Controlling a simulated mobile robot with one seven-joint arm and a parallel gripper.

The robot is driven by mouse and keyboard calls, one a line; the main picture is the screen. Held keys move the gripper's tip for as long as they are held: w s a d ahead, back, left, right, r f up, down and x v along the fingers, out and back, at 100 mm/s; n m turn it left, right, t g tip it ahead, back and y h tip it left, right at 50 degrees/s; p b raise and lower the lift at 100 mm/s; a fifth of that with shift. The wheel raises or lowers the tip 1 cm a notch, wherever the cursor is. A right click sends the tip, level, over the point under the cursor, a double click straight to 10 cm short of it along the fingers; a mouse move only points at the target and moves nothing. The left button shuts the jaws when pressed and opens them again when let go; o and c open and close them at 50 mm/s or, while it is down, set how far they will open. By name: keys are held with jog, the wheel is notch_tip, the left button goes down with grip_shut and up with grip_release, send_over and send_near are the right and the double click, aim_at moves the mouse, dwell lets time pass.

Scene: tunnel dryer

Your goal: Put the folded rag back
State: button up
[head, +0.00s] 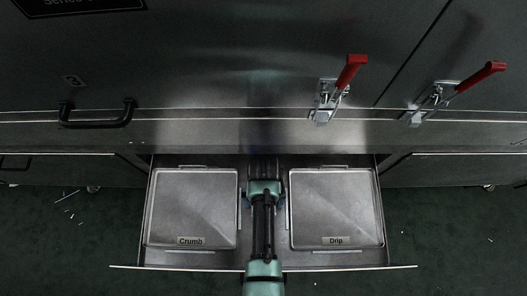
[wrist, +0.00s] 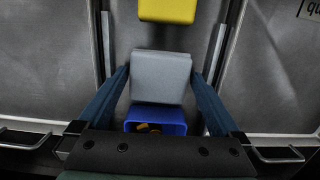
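A grey block with rounded edges (wrist: 160,78), which looks like the folded rag, sits between the two blue fingers of my gripper (wrist: 160,72) in the wrist view. Both fingertips appear to touch its sides. A yellow block (wrist: 167,10) lies just beyond it, cut off by the top edge. A blue open box (wrist: 156,121) with something yellowish inside shows on the near side of the grey block. In the head view my arm covers the middle of the open drawer (head: 335,264), hiding the gripper and the block.
The drawer holds a lidded tray marked Crumb (head: 191,205) on the left and one marked Drip (head: 336,205) on the right, with a narrow gap between. Above are a black handle (head: 97,121) and two red-handled clamps (head: 350,72) (head: 480,76). Scraps lie on the floor (head: 70,215).

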notch_tip(320, 180, up, 12)
jog(key=w+p, duration=0.1)
jog(key=p, duration=0.3)
jog(key=shift+w+r, duration=0.15)
jog(key=shift+w, duration=0.05)
jog(key=shift+s, duration=0.1)
dwell(0.4)
